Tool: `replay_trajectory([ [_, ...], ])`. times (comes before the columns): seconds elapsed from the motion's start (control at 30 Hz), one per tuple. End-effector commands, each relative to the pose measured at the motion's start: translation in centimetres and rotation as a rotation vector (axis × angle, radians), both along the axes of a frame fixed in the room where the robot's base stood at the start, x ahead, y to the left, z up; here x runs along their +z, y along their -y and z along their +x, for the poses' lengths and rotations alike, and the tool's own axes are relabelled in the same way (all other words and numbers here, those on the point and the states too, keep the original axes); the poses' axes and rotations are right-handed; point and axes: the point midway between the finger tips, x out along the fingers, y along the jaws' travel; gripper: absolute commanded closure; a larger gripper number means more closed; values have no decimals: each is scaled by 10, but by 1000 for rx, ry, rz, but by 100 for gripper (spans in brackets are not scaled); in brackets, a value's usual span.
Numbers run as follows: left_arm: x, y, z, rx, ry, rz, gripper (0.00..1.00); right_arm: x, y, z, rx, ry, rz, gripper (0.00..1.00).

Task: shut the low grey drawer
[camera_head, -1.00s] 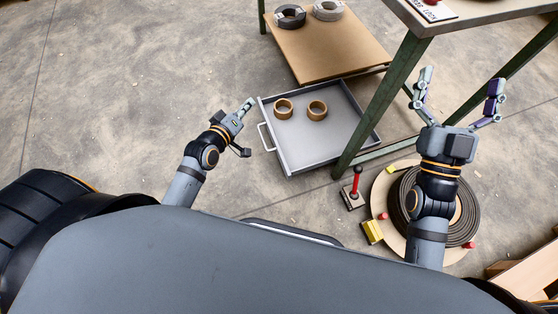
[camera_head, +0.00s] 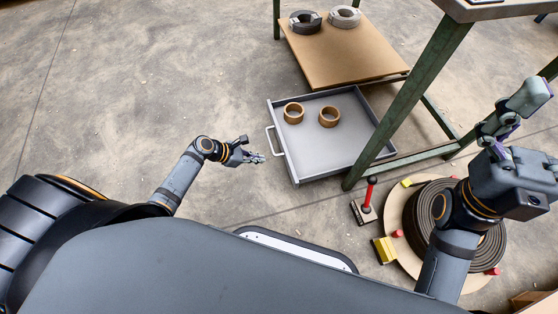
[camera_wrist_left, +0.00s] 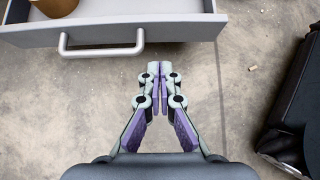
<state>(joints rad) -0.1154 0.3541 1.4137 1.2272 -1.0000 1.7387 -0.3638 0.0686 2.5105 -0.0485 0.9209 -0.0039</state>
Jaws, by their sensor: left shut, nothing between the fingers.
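The low grey drawer (camera_head: 335,155) is pulled out beneath the brown shelf and holds two brown rings, one left (camera_head: 293,113) and one right (camera_head: 329,117). Its front with the pale bar handle (camera_head: 275,141) faces my left arm. My left gripper (camera_head: 258,158) is shut and empty, a little outside the drawer front near the handle. In the left wrist view the fingertips (camera_wrist_left: 159,70) are together just below the drawer front (camera_wrist_left: 185,29), right of the handle (camera_wrist_left: 102,49), apparently not touching. My right gripper (camera_head: 520,115) is at far right; its finger gap does not show clearly.
A green table leg (camera_head: 412,100) stands along the drawer's right side. The brown shelf (camera_head: 345,55) carries two coils. A cable reel (camera_head: 410,215), a red-handled lever (camera_head: 369,195) and a yellow block (camera_head: 384,250) are at lower right. Floor left of the drawer is clear.

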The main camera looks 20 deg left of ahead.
Motion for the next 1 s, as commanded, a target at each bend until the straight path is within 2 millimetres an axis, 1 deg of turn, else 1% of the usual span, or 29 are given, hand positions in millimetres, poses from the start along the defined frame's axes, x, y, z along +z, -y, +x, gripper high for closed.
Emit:
replay_trajectory([
  [0.03, -15, 8, 5, 0, 3, -4, 100, -16, 0, 0, -5, 0, 0, 0],
  [0.2, -40, 31, 21, 0, 3, -3, 100, -41, -2, 2, -17, -6, -10, 0],
  [0.27, -45, 38, 26, -1, 5, -2, 100, -48, -3, 3, -20, -9, -14, 0],
  [0.4, -41, 56, 38, -2, 5, -1, 100, -58, -5, 4, -24, -14, -22, 0],
  [0.53, -39, 65, 43, -1, 3, 1, 100, -63, -6, 4, -28, -15, -28, 0],
  [1.0, -36, 68, 46, -1, 3, 2, 100, -62, -6, 4, -29, -15, -29, 0],
])
